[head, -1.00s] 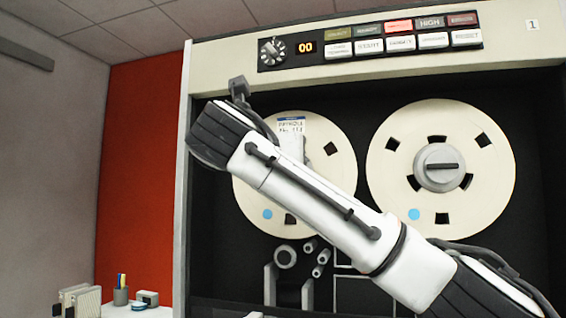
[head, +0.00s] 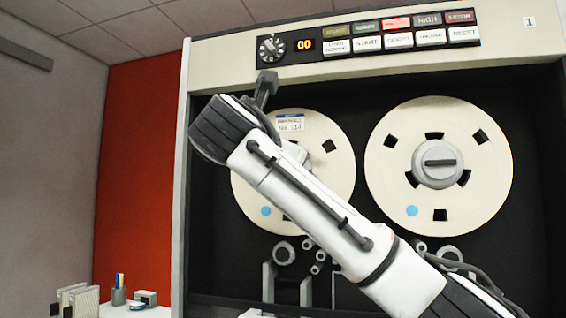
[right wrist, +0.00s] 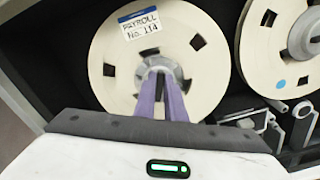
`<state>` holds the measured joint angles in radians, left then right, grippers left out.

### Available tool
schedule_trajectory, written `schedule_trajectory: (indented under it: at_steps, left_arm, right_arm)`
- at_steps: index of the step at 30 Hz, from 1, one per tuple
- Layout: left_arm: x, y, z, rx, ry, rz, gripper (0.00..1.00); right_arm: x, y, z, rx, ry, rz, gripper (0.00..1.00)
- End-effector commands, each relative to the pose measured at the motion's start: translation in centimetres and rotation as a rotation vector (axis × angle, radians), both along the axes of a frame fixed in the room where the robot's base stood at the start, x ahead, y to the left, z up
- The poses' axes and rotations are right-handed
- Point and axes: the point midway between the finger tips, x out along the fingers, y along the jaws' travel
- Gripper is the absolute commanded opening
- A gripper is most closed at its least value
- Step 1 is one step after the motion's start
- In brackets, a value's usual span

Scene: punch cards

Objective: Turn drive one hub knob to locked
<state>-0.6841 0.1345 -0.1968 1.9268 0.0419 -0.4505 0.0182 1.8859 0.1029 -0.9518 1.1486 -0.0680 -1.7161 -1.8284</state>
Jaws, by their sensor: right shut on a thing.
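The tape drive (head: 228,55), marked 1, carries two cream reels. The left reel (head: 335,165) bears a label reading PAYROLL No. 114 (right wrist: 139,24). Its hub (head: 296,152) is mostly hidden behind my right arm in the head view. In the right wrist view, my right gripper (right wrist: 161,76) has its purple fingers around the hub knob (right wrist: 158,62) of this left reel and is shut on it. The knob's exact angle is hidden by the fingers. The right reel (head: 385,170) has a hub with a dark horizontal bar on its knob (head: 440,163). My left gripper is not in view.
A panel of buttons (head: 400,40), a dial (head: 271,47) and a display reading 00 (head: 304,45) run along the top. Tape rollers (head: 284,252) sit below the reels. A pencil cup (head: 119,296) stands at lower left by a red wall (head: 135,180).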

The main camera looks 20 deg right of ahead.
Motion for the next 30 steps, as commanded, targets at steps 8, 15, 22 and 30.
schedule_trajectory:
  at_steps: [8,15,22,30]
  left_arm:
    - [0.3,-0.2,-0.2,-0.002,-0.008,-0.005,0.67]
    - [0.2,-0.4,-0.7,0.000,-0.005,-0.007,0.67]
    - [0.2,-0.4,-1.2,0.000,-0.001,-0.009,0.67]
    - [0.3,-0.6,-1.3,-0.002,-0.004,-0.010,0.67]
  right_arm:
    - [-0.1,-0.2,-0.5,0.220,-0.145,0.000,0.00]
    - [-0.2,-0.4,-0.7,0.410,-0.273,0.000,0.00]
    - [-0.3,-0.5,-1.0,0.589,-0.394,0.000,0.00]
    - [-0.4,-0.5,-1.2,0.768,-0.514,-0.001,0.00]
